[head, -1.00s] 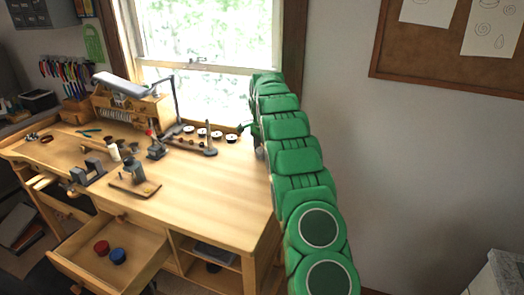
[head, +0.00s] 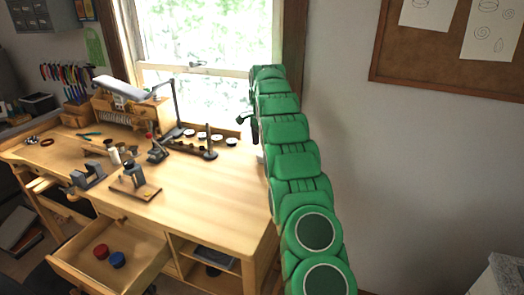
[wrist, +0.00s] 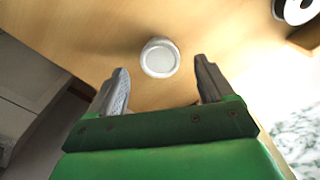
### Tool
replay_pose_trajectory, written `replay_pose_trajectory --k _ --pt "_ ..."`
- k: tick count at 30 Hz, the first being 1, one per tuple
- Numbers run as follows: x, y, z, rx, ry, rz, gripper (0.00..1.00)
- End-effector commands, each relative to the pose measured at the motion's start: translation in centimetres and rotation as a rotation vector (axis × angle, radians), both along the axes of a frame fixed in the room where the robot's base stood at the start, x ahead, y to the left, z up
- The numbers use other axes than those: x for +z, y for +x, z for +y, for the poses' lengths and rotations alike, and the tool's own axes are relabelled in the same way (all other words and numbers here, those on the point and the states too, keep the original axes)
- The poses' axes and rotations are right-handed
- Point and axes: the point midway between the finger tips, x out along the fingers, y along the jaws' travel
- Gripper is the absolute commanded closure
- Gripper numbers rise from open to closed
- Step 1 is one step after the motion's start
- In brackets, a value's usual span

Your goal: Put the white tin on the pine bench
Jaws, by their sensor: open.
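The white tin (wrist: 160,58) stands on the pale wood top of the pine bench (wrist: 110,25) in the wrist view, near an edge of it. My gripper (wrist: 161,70) is open, with one finger to each side of the view and the tin just beyond and between the fingertips. I see no finger touching the tin. In the head view the pine bench (head: 205,190) stands below the window. My green arm reaches to its far right corner and hides most of the gripper and the tin there.
A stand with a post (head: 208,150) and several round discs (head: 217,139) are left of my gripper. A small vise (head: 88,176) and a block with a dark tool (head: 135,187) stand further left. The bench's front right top is clear. A drawer (head: 85,270) is open.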

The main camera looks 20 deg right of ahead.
Motion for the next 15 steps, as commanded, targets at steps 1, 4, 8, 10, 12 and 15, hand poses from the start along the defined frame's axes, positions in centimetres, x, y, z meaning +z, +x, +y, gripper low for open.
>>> replay_pose_trajectory --k 1,4,8,10,12,15 --pt "0.8 0.1 0.0 -0.001 -0.001 -0.005 0.19" --pt "1.5 0.1 -0.1 -0.001 0.0 -0.003 0.19" --pt "2.5 0.1 0.0 0.0 -0.001 -0.004 0.19" --pt "2.8 0.1 0.0 0.0 -0.001 -0.005 0.19" --pt "3.0 0.1 0.0 0.0 -0.001 -0.004 0.19" --pt "3.0 0.0 0.0 0.0 -0.001 -0.002 0.19"
